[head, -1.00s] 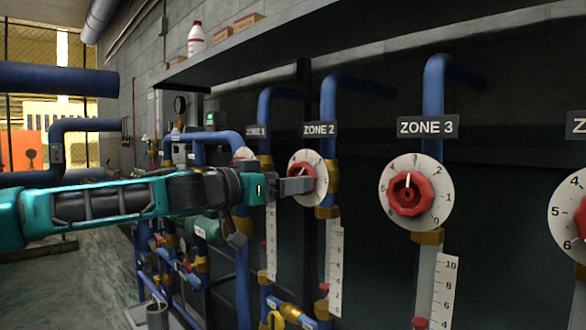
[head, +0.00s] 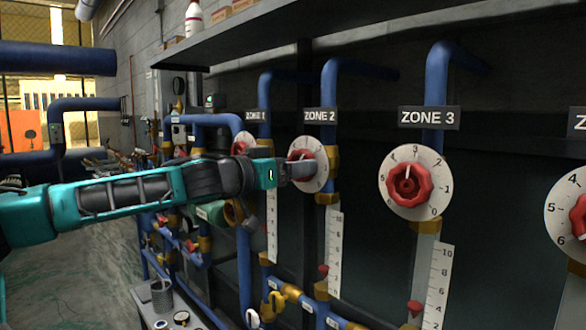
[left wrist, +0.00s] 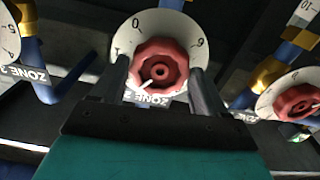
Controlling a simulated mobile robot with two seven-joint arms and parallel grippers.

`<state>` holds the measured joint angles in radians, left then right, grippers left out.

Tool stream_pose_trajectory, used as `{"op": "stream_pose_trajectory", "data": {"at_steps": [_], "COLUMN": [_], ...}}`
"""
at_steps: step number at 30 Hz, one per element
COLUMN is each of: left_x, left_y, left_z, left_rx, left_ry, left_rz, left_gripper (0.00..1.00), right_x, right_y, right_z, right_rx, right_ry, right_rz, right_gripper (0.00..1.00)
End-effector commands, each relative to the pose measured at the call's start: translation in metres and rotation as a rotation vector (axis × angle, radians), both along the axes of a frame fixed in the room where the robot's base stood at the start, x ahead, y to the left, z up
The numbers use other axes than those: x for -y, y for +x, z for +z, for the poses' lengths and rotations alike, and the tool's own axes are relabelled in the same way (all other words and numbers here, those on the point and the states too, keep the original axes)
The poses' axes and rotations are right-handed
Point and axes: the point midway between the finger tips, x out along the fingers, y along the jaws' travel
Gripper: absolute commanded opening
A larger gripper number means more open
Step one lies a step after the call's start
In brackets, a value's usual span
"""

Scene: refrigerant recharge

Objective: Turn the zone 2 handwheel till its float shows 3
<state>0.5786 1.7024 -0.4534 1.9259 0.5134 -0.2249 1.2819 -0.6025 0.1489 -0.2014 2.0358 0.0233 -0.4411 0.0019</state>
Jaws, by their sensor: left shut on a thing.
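The zone 2 handwheel (head: 301,154) is a red knob on a round white numbered dial (head: 321,174), under the ZONE 2 sign (head: 320,115). My left gripper (head: 297,168) reaches it from the left and is shut on it. In the left wrist view, the handwheel (left wrist: 160,68) sits between the two dark fingers, with its white pointer mark towards the lower left. The fingers hide part of the dial. The red zone 2 float (head: 323,270) sits in the lower half beside the white scale (head: 334,250); its exact reading is too small to tell. My right gripper is out of view.
The zone 3 handwheel (head: 409,185) and dial stand to the right, the zone 1 handwheel (head: 242,143) to the left. Blue pipes (head: 330,85) with brass fittings run close around them. A shelf (head: 330,25) overhangs above. A grey table (head: 150,296) stands low left.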

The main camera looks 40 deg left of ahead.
Motion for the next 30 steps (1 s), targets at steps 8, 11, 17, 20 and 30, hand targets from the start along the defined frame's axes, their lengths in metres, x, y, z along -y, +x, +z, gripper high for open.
{"op": "stream_pose_trajectory", "data": {"at_steps": [8, 11, 17, 20, 30], "left_x": [-0.0003, -0.0003, -0.0002, -0.0002, -0.0003], "left_y": [0.0001, 0.0002, 0.0002, 0.0002, 0.0002], "left_z": [-0.0008, -0.0016, -0.0004, -0.0008, -0.0007], "left_rx": [-0.003, -0.008, -0.012, -0.013, -0.022], "left_ry": [-0.037, -0.105, -0.137, -0.15, -0.247], "left_rz": [0.001, 0.0, 0.0, 0.0, 0.001], "left_gripper": [0.38, 0.38, 0.38, 0.38, 0.38], "right_x": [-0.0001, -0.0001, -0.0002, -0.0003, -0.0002], "right_y": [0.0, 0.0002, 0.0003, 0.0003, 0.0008], "right_z": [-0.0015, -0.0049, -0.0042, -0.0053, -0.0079], "right_rx": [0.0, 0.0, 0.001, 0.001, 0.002], "right_ry": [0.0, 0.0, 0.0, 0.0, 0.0], "right_rz": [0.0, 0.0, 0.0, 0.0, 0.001], "right_gripper": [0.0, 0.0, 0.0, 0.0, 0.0]}}
